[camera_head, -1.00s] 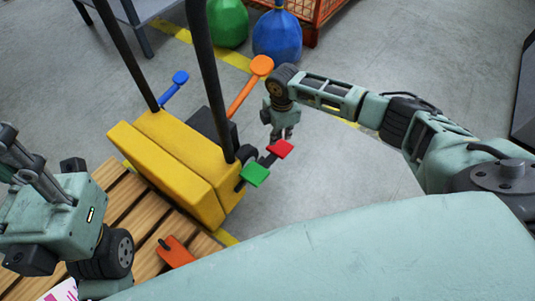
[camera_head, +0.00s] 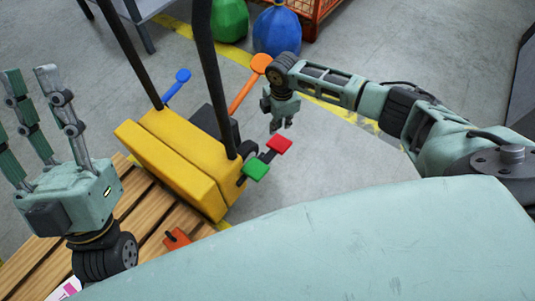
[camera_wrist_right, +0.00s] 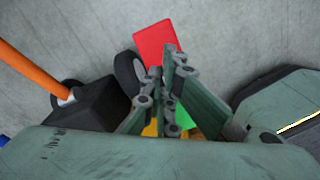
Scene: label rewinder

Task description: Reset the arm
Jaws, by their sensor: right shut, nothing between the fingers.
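My right gripper (camera_head: 281,123) hangs fingers-down just beyond the red pedal (camera_head: 279,144) in the head view. Its fingers are shut and empty; they also show in the right wrist view (camera_wrist_right: 172,75), overlapping the red pedal (camera_wrist_right: 157,44) and partly hiding the green one (camera_wrist_right: 184,119). My right arm reaches in from the right, bent downward at the wrist. My left gripper (camera_head: 28,72) is at the left edge of the head view, with its fingers pointing up, spread apart and empty. One of its fingers is partly cut off by the edge.
The yellow machine (camera_head: 165,160) stands beside a wooden pallet (camera_head: 140,205), with dark posts, a blue lever (camera_head: 176,83), an orange lever (camera_head: 247,84) and a green pedal (camera_head: 256,169). Blue (camera_head: 277,32) and green (camera_head: 229,19) sacks and an orange crate (camera_head: 318,12) are behind. Floor right of the machine is clear.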

